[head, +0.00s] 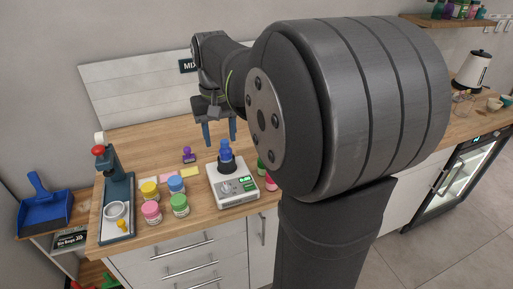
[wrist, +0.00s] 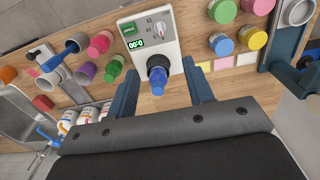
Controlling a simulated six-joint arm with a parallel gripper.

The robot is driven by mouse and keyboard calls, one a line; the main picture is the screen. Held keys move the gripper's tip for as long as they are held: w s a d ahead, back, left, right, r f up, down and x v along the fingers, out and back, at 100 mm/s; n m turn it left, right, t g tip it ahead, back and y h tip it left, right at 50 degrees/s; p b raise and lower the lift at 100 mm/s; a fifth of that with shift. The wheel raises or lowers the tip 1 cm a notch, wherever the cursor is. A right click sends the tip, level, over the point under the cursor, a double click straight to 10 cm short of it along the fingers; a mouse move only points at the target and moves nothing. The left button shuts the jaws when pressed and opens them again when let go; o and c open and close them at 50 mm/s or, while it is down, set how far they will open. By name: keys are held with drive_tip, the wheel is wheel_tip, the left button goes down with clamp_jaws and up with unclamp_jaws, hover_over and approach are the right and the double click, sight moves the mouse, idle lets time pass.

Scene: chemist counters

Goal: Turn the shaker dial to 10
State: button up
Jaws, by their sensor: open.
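The shaker (head: 237,193) is a white box with a front panel on the wooden counter. A blue vessel (head: 225,150) stands upright in its dark holder. The shaker (wrist: 167,44) also shows upside down in the wrist view, with a lit green display (wrist: 134,43) and a green button. The small dial (head: 226,188) is on the front panel; its setting is too small to read. My gripper (head: 219,134) is open and empty above the shaker, near the blue vessel's top. In the wrist view its fingers lie either side of the blue vessel (wrist: 157,76), apart from the panel.
Pink, yellow, blue and green jars (head: 178,186) stand left of the shaker. A dark press with a red knob (head: 98,150) is further left. A small purple item (head: 189,155) stands behind. More jars (wrist: 100,44) are close on the shaker's other side.

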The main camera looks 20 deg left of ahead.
sight(226, 185)
wheel_tip(226, 185, down, 17)
drive_tip(key=shift+f, duration=0.15)
idle(0.4)
drive_tip(key=c, duration=1)
